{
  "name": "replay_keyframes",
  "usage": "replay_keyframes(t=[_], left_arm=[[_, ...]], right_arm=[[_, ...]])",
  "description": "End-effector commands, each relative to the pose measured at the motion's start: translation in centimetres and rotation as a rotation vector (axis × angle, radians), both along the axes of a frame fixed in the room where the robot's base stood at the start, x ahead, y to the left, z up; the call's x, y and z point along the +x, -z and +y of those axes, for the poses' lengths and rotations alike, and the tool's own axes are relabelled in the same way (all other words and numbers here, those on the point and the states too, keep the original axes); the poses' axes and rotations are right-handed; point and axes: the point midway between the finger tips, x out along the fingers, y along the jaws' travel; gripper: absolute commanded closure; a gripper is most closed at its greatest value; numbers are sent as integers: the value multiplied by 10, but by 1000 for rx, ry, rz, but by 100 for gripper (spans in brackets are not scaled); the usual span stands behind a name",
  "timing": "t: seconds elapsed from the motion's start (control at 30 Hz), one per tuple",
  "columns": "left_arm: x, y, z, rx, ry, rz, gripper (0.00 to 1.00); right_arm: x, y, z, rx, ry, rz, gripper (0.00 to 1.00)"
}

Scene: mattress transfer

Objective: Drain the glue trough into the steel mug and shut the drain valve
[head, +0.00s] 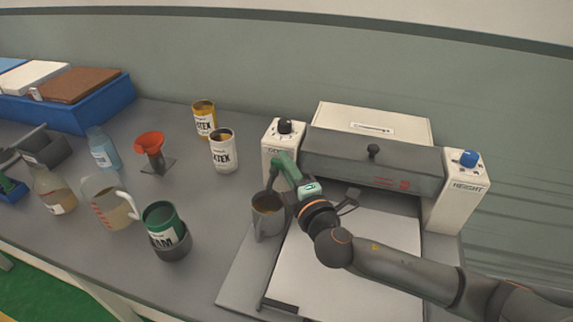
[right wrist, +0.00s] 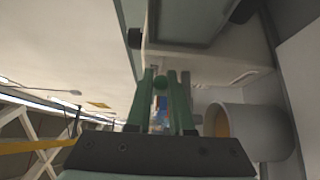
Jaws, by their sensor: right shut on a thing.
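The steel mug (head: 268,222) stands upright beside the left end of the gluing machine (head: 372,160), with tan-brown liquid inside. It also shows at the right in the right wrist view (right wrist: 222,121). My right gripper (head: 279,172) is at the machine's left post, just above the mug. Its green fingers (right wrist: 161,88) are shut on a small green knob-like part, which I take for the drain valve handle (right wrist: 160,83). The valve's angle is hidden by the fingers. The inside of the glue trough is hidden under the grey hood. My left gripper is not in view.
A blue crate (head: 85,112) is at the far left. Bare grey bench (head: 208,205) lies between the green can and the mug.

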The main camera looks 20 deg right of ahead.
Motion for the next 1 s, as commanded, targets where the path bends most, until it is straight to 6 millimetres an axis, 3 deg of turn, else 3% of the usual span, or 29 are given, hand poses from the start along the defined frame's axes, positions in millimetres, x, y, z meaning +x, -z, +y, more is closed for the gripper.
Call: replay_keyframes(t=[0.77,0.8,0.9,1.0], left_arm=[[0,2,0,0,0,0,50],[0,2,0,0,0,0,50],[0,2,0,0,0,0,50],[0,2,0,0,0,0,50]], right_arm=[[3,1,-2,-1,-133,1,100],[3,1,-2,-1,-133,1,79],[3,1,-2,-1,-133,1,68],[3,1,-2,0,-133,1,68]])
